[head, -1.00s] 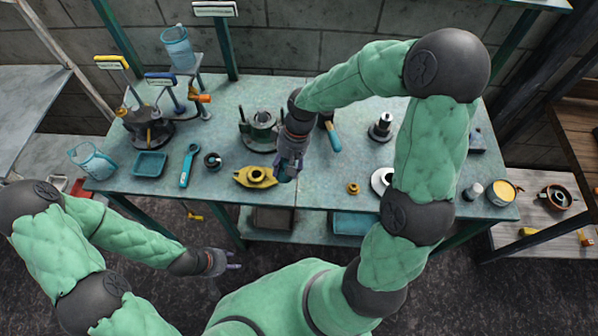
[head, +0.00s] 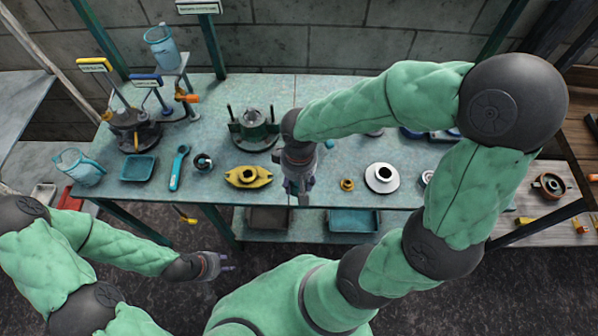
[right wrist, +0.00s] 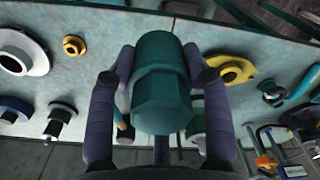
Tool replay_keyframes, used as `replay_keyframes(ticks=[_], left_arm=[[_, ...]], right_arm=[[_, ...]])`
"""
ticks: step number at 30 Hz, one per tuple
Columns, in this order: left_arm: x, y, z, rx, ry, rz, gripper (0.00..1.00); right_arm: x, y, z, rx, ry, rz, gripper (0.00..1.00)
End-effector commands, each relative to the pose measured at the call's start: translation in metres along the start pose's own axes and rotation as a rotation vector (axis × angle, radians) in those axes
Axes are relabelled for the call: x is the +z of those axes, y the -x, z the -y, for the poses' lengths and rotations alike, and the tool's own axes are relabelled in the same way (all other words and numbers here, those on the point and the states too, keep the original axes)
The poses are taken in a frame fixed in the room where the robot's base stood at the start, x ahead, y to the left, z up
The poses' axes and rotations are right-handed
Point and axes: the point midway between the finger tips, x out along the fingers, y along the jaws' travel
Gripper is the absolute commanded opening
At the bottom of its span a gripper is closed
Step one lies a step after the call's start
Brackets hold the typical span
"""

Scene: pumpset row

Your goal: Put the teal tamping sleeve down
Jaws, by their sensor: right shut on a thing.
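The teal tamping sleeve (right wrist: 162,85) is clamped between the two fingers of my right gripper (right wrist: 160,95) in the right wrist view. It has a faceted end facing the camera. In the head view my right gripper (head: 301,190) hangs over the front part of the bench, between the yellow flange and the small brass ring, and the sleeve is mostly hidden by the hand there. I cannot tell its height above the bench. My left gripper (head: 222,263) is open and empty, low in front of the bench.
The bench (head: 215,195) holds a yellow flange (head: 265,180) to the left of the hand, a brass ring (head: 347,184) and white disc (head: 381,176) to the right, and a green pump body (head: 254,132) behind. Bare bench lies between the yellow flange and brass ring.

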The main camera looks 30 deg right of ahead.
Motion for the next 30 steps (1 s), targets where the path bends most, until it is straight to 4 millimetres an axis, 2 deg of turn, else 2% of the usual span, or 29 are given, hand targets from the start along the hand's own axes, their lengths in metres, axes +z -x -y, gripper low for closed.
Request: replay_keyframes(ticks=[6, 13, 23, 30], left_arm=[[0.0, -0.012, 0.004, 0.0, 0.0, 0.0, 0.4], [-0.001, -0.024, 0.009, 0.0, 0.0, 0.0, 0.4], [-0.001, -0.03, 0.011, 0.0, 0.0, 0.0, 0.4], [-0.002, -0.045, 0.016, 0.0, 0.0, 0.0, 0.4]], right_arm=[[-0.035, -0.023, -0.032, 0.0, -0.003, 0.002, 0.0], [-0.058, -0.059, -0.051, -0.001, 0.0, 0.001, 0.0], [-0.07, -0.077, -0.062, 0.0, 0.0, 0.0, 0.0], [-0.071, -0.11, -0.065, -0.001, 0.002, 0.001, 0.0]])
